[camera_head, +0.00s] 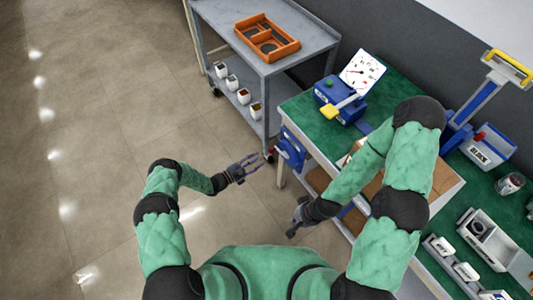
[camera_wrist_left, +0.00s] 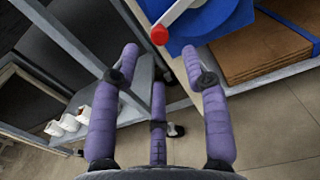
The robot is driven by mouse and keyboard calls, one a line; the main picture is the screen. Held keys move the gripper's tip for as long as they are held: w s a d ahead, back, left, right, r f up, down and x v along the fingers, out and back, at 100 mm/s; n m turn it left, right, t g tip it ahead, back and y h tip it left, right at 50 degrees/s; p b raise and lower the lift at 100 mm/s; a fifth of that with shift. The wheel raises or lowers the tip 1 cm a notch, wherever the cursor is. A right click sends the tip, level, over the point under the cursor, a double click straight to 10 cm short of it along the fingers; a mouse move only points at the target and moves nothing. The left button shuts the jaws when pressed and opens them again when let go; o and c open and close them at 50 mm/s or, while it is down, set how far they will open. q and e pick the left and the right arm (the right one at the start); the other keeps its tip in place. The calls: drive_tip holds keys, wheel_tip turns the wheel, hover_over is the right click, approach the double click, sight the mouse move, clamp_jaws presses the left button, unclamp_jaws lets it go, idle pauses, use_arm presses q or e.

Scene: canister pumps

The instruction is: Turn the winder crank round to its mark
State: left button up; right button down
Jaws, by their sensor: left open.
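The winder (camera_head: 291,150) is a blue unit on the left end of the green-topped bench. In the left wrist view the blue winder body (camera_wrist_left: 215,22) shows at the top, with a grey crank arm (camera_wrist_left: 176,10) ending in a red knob (camera_wrist_left: 159,36). My left gripper (camera_head: 256,163) is open and empty, just left of the winder; in the left wrist view its purple fingers (camera_wrist_left: 160,62) are spread below the knob, apart from it. I cannot make out the mark. My right gripper (camera_head: 295,224) hangs low beside the bench; its fingers are too small to read.
A grey cart (camera_head: 290,62) stands behind, with an orange tray (camera_head: 294,46) on top and several white cups (camera_head: 232,82) below. A gauge (camera_head: 361,73) and a blue pump with a yellow handle (camera_head: 342,108) stand on the bench (camera_head: 305,115). The floor at left is clear.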

use_arm(q)
drive_tip(key=b+x, duration=0.1)
drive_tip(key=x, duration=0.5)
drive_tip(key=shift+d, duration=0.15)
drive_tip(key=shift+w, duration=0.1)
clamp_jaws()
